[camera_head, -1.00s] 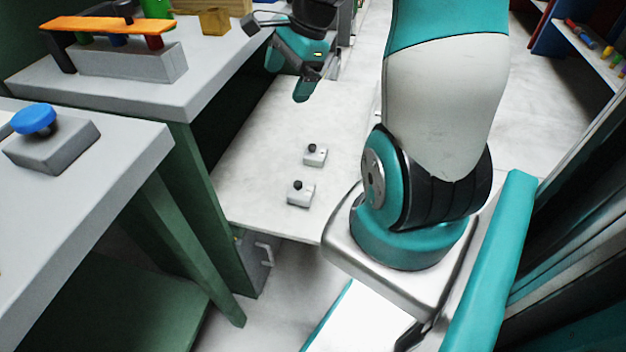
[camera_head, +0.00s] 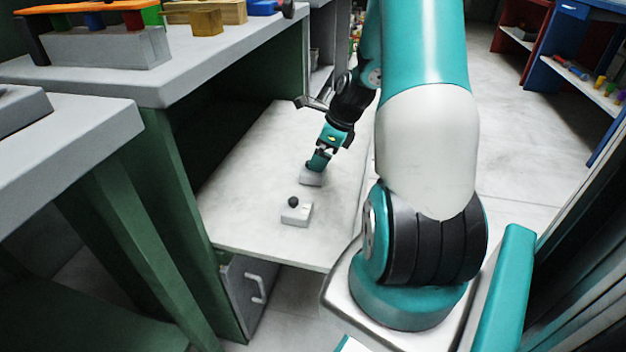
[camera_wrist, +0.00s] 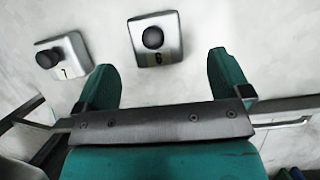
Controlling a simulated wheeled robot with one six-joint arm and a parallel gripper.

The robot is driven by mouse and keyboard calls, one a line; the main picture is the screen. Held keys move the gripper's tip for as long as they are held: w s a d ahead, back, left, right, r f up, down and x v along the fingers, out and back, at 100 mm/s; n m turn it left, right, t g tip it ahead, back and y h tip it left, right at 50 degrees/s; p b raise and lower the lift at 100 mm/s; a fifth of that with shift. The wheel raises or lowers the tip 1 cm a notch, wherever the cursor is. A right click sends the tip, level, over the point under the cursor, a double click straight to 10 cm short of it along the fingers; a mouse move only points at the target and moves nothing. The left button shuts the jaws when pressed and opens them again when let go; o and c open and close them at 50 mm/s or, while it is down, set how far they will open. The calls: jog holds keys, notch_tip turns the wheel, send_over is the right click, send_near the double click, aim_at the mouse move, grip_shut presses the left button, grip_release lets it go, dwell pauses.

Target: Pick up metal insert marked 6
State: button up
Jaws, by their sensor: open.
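The metal insert marked 6 (camera_wrist: 172,49) is a grey block with a round black knob, standing on the pale surface in the wrist view. It lies just ahead of the gap between my two teal fingers. My gripper (camera_wrist: 161,66) is open, with nothing between the fingers. In the head view my gripper (camera_head: 317,163) is down at the farther insert (camera_head: 312,180), which matches the one marked 6 and is partly hidden by the fingers; contact cannot be told.
A second knobbed insert (camera_head: 297,214) stands nearer; in the wrist view it (camera_wrist: 72,68) is at left, its mark looking like 7 or 1. The pale low shelf (camera_head: 245,220) is otherwise clear. A green-sided bench (camera_head: 175,85) rises at left.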

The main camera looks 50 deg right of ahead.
aim_at(306, 176)
jog(key=b+x, duration=0.3)
jog(key=x, duration=0.3)
jog(key=shift+s+a, duration=0.15)
jog(key=shift+a, duration=0.05)
jog(key=shift+r, duration=0.15)
jog(key=shift+c, duration=0.3)
jog(key=c, duration=1.1)
